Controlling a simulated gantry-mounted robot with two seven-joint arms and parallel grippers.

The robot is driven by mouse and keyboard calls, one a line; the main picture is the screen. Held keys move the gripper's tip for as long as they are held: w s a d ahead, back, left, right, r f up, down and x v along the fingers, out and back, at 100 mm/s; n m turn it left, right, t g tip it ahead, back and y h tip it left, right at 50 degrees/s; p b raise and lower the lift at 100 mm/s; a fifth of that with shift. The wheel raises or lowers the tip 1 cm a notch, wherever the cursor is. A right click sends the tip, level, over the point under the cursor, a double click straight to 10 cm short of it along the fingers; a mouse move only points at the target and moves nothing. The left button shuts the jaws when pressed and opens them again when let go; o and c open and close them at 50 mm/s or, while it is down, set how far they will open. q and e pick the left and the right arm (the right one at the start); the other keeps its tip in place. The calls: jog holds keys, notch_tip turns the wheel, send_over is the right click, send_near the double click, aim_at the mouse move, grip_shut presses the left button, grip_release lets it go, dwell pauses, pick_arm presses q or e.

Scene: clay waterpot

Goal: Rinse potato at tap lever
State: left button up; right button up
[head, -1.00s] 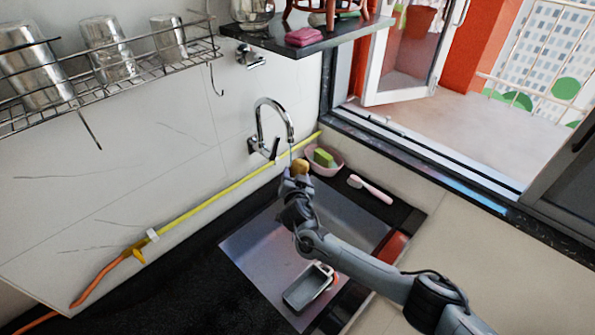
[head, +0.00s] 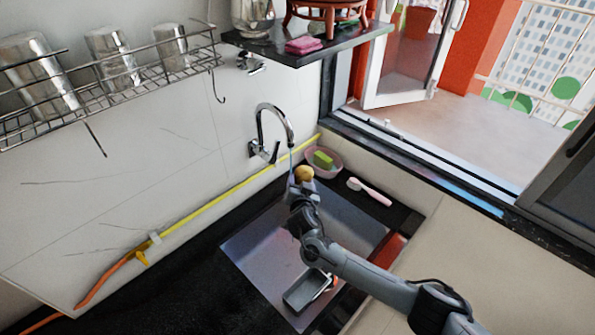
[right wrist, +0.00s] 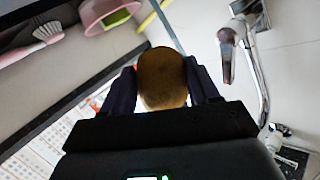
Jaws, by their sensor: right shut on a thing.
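The potato (head: 304,173) is yellow-brown and sits at the tip of my right gripper (head: 301,184), above the sink. In the right wrist view the potato (right wrist: 162,78) is held between the two dark fingers of my right gripper (right wrist: 164,85), which is shut on it. The chrome tap (head: 274,120) is on the wall, with its spout just up and left of the potato. A thin bluish stream (head: 291,160) hangs from the spout, beside the potato; whether it touches the potato I cannot tell. The tap lever (head: 266,151) is at the tap's base. My left gripper is not in view.
A pink bowl (head: 338,168) with a green sponge (head: 323,159) and a pink-handled brush (head: 370,190) lie right of the tap. The sink (head: 255,250) holds a grey tray (head: 303,290). A yellow hose (head: 205,208) runs along the wall. A dark shelf (head: 345,35) hangs above.

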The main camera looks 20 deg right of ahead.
jog(key=s+p, duration=0.5)
jog(key=s, duration=0.1)
jog(key=shift+s+a, duration=0.15)
jog(key=shift+a, duration=0.3)
jog(key=shift+r, duration=0.1)
dwell(1.0)
jog(key=s+r+p, duration=0.4)
jog(key=s+p, duration=0.1)
jog(key=p, duration=0.2)
jog(key=shift+a+p, duration=0.35)
jog(key=shift+p, duration=0.05)
dwell(0.3)
